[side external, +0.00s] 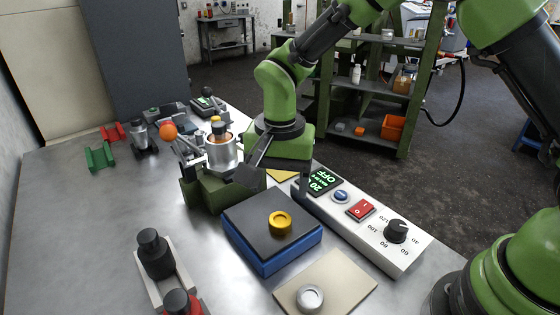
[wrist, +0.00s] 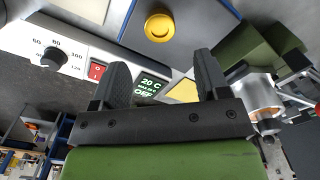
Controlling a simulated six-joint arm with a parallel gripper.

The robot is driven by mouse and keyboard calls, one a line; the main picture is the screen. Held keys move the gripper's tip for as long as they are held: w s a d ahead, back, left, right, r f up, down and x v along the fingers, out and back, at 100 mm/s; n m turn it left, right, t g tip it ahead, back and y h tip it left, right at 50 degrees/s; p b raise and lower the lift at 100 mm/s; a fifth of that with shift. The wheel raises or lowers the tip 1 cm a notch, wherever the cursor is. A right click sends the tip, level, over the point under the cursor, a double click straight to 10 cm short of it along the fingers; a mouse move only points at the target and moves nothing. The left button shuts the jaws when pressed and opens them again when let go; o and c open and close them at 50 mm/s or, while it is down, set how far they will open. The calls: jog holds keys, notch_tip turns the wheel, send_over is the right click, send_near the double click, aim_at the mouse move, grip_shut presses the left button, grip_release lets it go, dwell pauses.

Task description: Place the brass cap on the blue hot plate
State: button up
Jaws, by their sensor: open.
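The brass cap (side external: 281,222), a round yellow-gold piece with a recessed top, lies flat on the dark top of the blue hot plate (side external: 275,258), near its middle right. In the wrist view the cap (wrist: 160,26) shows on the plate (wrist: 190,40), beyond the fingertips. My gripper (side external: 277,175) is open and empty, behind the plate in the side view. Its two black fingers (wrist: 161,66) stand wide apart in the wrist view and are clear of the cap.
A white control box (side external: 365,225) with dial, red switch and OFF display runs along the plate's right side. A metal drum (side external: 222,155) on a green block stands behind left. The table's left middle is clear.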

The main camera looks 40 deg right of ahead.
jog(key=s+d+r+n+t+y, duration=0.1)
jog(key=s+d+r+t, duration=0.15)
jog(key=r, duration=0.55)
jog(key=s+d+r+n+t+y, duration=0.1)
jog(key=s+d+r, duration=0.25)
jog(key=r, duration=0.35)
jog(key=s+d+r+n+t, duration=0.1)
jog(key=s+d+t, duration=0.1)
jog(key=s, duration=0.4)
jog(key=s+d+r+n+t, duration=0.1)
jog(key=s+d+n, duration=0.1)
jog(key=s, duration=0.4)
jog(key=shift+s+r+n+t, duration=0.3)
jog(key=shift+s+r+t, duration=0.05)
jog(key=shift+r, duration=0.05)
